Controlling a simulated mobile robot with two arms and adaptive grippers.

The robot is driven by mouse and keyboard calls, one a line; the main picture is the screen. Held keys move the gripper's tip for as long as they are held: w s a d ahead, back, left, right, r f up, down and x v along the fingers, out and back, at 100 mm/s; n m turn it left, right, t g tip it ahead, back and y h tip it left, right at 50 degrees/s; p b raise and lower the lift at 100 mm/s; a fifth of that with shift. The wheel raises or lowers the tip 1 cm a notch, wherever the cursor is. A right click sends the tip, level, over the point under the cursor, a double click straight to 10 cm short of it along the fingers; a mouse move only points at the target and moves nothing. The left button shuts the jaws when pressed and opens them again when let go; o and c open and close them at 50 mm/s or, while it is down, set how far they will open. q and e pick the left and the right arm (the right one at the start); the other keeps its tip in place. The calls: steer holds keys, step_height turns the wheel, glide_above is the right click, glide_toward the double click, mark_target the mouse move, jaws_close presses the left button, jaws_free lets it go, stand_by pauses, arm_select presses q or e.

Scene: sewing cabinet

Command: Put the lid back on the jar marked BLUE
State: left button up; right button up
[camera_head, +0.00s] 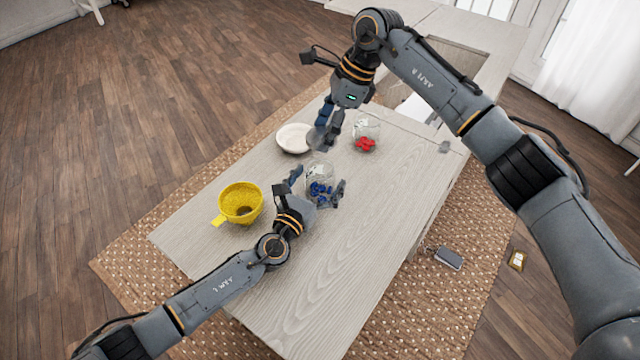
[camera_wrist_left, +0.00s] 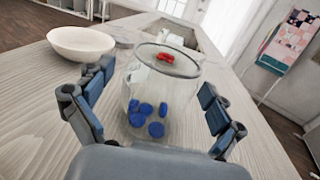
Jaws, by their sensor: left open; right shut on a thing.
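A clear glass jar with blue pieces (camera_head: 320,186) stands on the table, its mouth uncovered. It also shows in the left wrist view (camera_wrist_left: 150,105). No lettering on it is readable. My left gripper (camera_head: 318,186) is open, with its fingers on either side of this jar; whether they touch it I cannot tell. My right gripper (camera_head: 327,128) is above the table behind the jar, shut on a round, grey, see-through lid (camera_head: 317,141). The lid is near the white dish, apart from the jar.
A second glass jar with red pieces (camera_head: 366,138) stands behind and to the right. A white dish (camera_head: 291,139) is at the back left, and a yellow cup-like container (camera_head: 240,203) is at the left. The table's (camera_head: 350,275) front right is clear.

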arm_select(q)
steer(key=c, duration=1.8)
arm_select(e)
steer(key=shift+a+f, duration=0.1)
steer(key=shift+f, duration=2.3)
steer(key=shift+f, duration=0.1)
steer(key=shift+f, duration=0.8)
steer(key=shift+f, duration=0.55)
